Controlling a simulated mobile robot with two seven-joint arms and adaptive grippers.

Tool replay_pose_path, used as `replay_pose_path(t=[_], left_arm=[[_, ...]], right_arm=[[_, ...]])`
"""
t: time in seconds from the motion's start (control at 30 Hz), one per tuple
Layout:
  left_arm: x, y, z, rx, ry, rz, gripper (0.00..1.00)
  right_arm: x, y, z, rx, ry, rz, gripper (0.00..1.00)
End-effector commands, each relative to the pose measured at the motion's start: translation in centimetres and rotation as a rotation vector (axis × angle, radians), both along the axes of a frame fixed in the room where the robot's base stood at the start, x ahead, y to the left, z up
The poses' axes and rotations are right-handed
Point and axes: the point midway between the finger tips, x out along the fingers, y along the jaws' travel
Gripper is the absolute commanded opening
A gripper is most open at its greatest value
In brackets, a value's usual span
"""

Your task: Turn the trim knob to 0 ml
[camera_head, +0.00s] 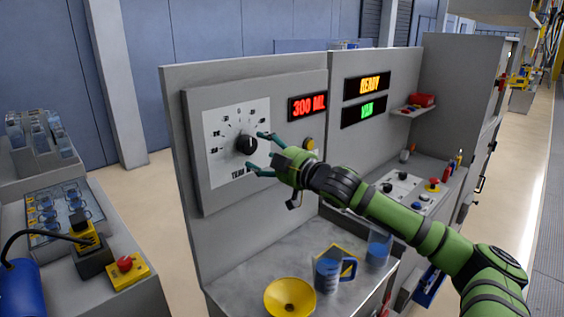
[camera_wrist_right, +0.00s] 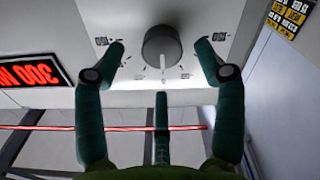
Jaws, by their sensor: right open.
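The trim knob (camera_head: 246,146) is a dark round knob on a white dial plate (camera_head: 218,171) with marks and numbers around it. In the right wrist view the knob (camera_wrist_right: 160,44) carries a pale line that points down in the picture; that view looks upside down. My right gripper (camera_head: 256,152) is open in front of the dial. In the right wrist view its fingers (camera_wrist_right: 160,50) stand on either side of the knob, apart from it. A third finger is below. My left gripper is not in view.
A yellow funnel (camera_head: 290,297), a jug (camera_head: 328,275) and a cup of blue liquid (camera_head: 379,248) stand on the metal counter (camera_head: 238,282) below my right arm.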

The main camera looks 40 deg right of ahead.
Motion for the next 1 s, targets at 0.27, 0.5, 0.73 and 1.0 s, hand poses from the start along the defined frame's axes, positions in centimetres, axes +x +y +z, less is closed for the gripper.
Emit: replay_pose_path(t=[0.27, 0.5, 0.73, 1.0], left_arm=[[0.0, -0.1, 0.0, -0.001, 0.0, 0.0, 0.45], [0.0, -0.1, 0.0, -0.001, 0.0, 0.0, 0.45], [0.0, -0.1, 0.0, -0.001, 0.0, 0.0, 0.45], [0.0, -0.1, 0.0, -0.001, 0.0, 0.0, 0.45]], right_arm=[[-2.5, -0.3, -0.3, 0.0, 0.006, -0.001, 0.7], [-4.4, -0.3, -0.4, 0.005, 0.007, 0.001, 0.7], [-5.7, -0.4, -0.3, 0.004, 0.006, 0.001, 0.7], [-6.0, -0.5, -0.1, 0.002, 0.003, 0.001, 0.7]])
